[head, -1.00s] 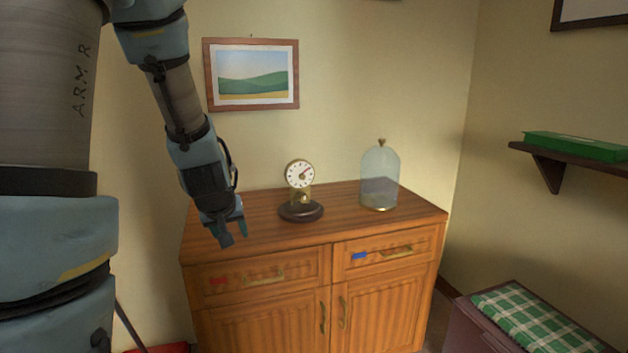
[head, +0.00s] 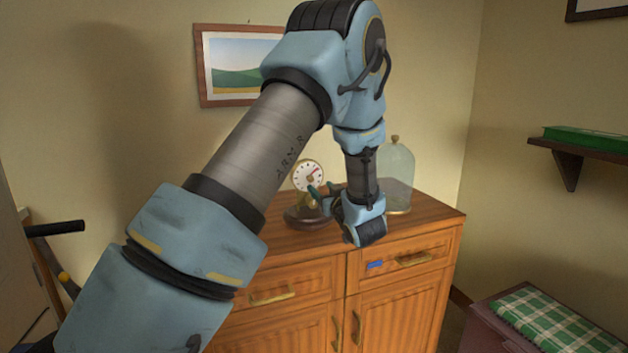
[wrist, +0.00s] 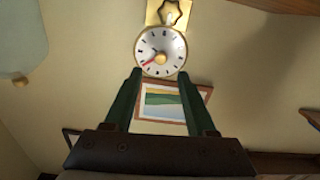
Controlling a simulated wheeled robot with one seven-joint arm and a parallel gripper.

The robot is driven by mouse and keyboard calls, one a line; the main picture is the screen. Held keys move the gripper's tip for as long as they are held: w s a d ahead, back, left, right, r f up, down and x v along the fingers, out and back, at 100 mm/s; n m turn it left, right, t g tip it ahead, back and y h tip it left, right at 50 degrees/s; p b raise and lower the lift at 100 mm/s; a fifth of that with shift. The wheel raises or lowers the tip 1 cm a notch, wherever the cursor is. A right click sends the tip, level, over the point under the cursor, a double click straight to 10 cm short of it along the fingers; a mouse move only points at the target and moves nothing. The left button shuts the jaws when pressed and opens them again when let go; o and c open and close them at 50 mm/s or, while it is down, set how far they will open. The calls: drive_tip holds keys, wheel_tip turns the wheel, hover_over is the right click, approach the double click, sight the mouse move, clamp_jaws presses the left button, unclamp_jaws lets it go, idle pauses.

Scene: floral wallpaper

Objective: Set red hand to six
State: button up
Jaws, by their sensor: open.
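The clock (head: 307,176) stands on the cabinet top, with a white dial in a brass rim on a dark round base. Its red hand points to the upper right in the head view. In the wrist view the clock dial (wrist: 150,45) appears upside down and the red hand points lower left. My gripper (head: 322,191) is in front of the clock, its fingers turned toward it. In the wrist view my gripper (wrist: 158,74) is open and empty, its fingertips spread at the dial's edge nearest the palm. Contact cannot be told. My gripper partly hides the clock's lower part in the head view.
A glass dome (head: 400,165) stands on the cabinet (head: 430,217), right of the clock and partly behind my arm. A framed picture (head: 228,75) hangs on the wall behind. A shelf (head: 595,152) with a green box (head: 585,141) is at right, above a plaid-topped chest (head: 550,320).

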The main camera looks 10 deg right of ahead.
sight(312, 180)
drive_tip(key=w, duration=0.2)
drive_tip(key=w+p, duration=0.1)
drive_tip(key=w, duration=0.2)
drive_tip(key=w+a, duration=0.1)
drive_tip(key=w, duration=0.1)
drive_tip(key=shift+w, duration=0.2)
drive_tip(key=shift+c, duration=0.2)
clamp_jaws()
